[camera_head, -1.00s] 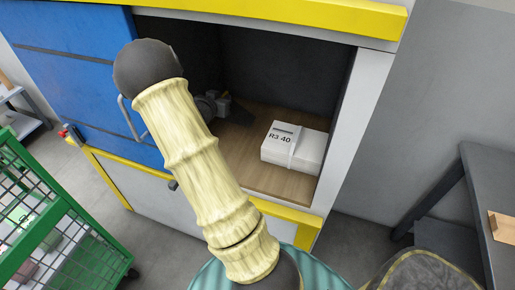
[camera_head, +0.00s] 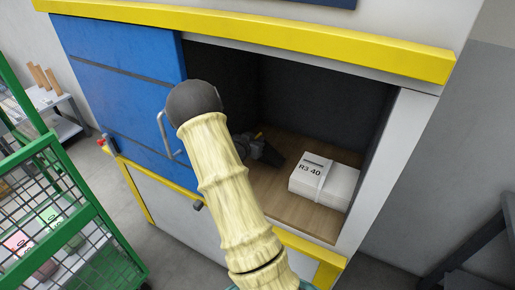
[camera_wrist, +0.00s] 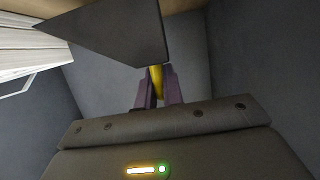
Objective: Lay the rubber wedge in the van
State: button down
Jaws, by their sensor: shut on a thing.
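The van (camera_head: 345,72) has a dark side opening with a wooden floor (camera_head: 268,195). My gripper (camera_head: 256,147) is inside this opening, partly hidden behind my arm. In the wrist view my purple fingers (camera_wrist: 158,92) are closed around a narrow yellow part. It joins the dark grey rubber wedge (camera_wrist: 115,35), which spreads across the top of that view. The wedge also shows small and dark in the head view (camera_head: 273,155). It is held near the wooden floor; I cannot tell whether it touches.
A white strapped package marked R3 40 (camera_head: 328,184) sits on the van floor, right of my gripper. The blue sliding door (camera_head: 112,72) stands left of the opening. A green mesh trolley (camera_head: 62,215) is at lower left. Bare floor shows left of the package.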

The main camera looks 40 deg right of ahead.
jog(key=shift+f, duration=1.8)
jog(key=shift+f, duration=0.2)
jog(key=c, duration=1.5)
grip_release()
jog(key=shift+r, duration=0.2)
jog(key=v, duration=1.2)
